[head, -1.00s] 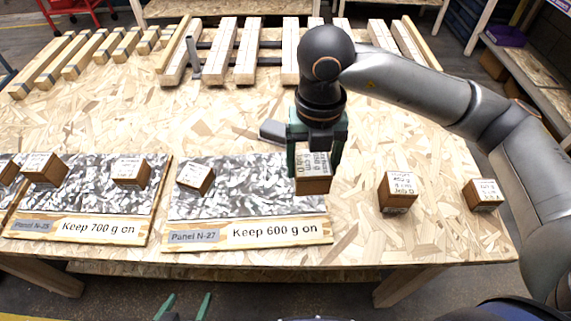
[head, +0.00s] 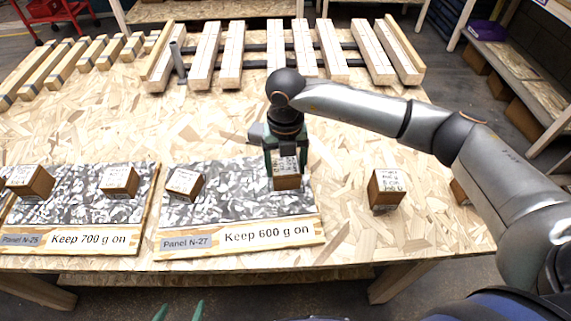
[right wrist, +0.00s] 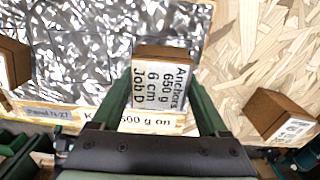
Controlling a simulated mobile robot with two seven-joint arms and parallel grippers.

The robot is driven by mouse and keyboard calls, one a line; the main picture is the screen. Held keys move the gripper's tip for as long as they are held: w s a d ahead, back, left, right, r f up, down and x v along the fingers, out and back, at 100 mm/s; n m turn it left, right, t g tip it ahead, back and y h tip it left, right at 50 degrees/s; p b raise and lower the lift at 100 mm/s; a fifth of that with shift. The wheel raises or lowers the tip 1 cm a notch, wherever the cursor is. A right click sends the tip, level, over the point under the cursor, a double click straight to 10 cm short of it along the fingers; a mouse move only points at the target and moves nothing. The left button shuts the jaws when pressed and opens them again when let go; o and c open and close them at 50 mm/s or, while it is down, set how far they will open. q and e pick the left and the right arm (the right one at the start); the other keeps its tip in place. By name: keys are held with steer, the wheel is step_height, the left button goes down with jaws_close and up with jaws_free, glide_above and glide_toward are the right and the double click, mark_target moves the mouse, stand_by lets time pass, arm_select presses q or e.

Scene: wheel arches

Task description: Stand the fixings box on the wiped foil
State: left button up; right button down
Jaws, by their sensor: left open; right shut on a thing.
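My right gripper (head: 284,172) is shut on a small brown box (head: 288,182) with a white label. In the right wrist view the held box (right wrist: 161,82) reads "Anchors 650 g 6 cm Job D". It is at the right end of the silver foil (head: 235,200) on Panel N-27, whose strip (head: 240,238) reads "Keep 600 g on". I cannot tell whether the box touches the foil. Another box (head: 186,186) sits tilted at the left of this foil. My left gripper (head: 181,311) is open and empty at the bottom edge; only its fingertips show.
Panel N-25 (head: 75,241), marked "Keep 700 g on", carries boxes (head: 119,182) (head: 30,181) on its left foil. A loose box (head: 386,190) stands right of Panel N-27, with another (head: 460,192) partly behind my arm. Timber lengths (head: 280,50) lie at the back. Middle board is clear.

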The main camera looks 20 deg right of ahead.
mark_target(286, 165)
steer(key=shift+f, duration=0.1)
jaws_free()
stand_by(0.3)
steer(key=shift+r, duration=0.3)
step_height(286, 165, up, 12)
steer(key=shift+f, duration=0.15)
steer(key=shift+s+f, duration=0.1)
stand_by(0.4)
